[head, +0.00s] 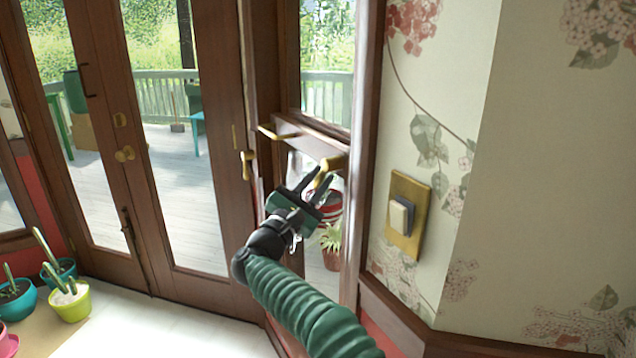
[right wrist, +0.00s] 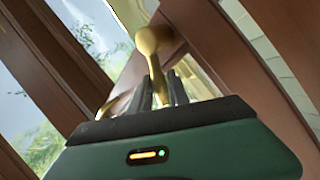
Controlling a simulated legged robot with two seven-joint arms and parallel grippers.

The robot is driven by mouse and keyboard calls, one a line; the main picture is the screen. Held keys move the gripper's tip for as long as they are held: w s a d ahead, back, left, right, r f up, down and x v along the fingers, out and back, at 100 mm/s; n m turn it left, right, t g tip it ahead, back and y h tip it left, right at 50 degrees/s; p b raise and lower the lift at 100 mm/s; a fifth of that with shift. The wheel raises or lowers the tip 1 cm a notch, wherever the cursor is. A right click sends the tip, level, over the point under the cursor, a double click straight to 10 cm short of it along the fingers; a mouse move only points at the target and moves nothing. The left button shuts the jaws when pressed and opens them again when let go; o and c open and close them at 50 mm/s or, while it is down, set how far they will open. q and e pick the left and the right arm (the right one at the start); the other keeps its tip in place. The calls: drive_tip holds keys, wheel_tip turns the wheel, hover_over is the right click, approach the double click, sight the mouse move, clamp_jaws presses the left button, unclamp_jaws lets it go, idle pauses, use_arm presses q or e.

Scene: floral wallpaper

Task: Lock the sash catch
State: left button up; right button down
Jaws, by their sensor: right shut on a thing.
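The brass sash catch (head: 333,162) sits on the middle rail of the narrow window, at its right end. My right gripper (head: 323,182) reaches up to it from below, with its fingers at the catch's lever. In the right wrist view the catch (right wrist: 152,40) shows a rounded brass head with a thin stem running down between the fingers (right wrist: 161,92). The gripper is shut on this stem. My left gripper is in neither view.
A second brass piece (head: 268,132) sticks out at the rail's left end. A brass switch plate (head: 409,216) is on the floral wall to the right. Glass double doors with brass handles (head: 125,154) stand left. Potted cacti (head: 68,298) are on the floor at lower left.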

drive_tip(key=c, duration=1.6)
unclamp_jaws()
drive_tip(key=shift+w, duration=0.1)
drive_tip(key=shift+o, duration=0.3)
drive_tip(key=shift+w+f, duration=0.15)
drive_tip(key=shift+f, duration=0.05)
drive_tip(key=shift+r, duration=0.1)
drive_tip(key=v, duration=1.7)
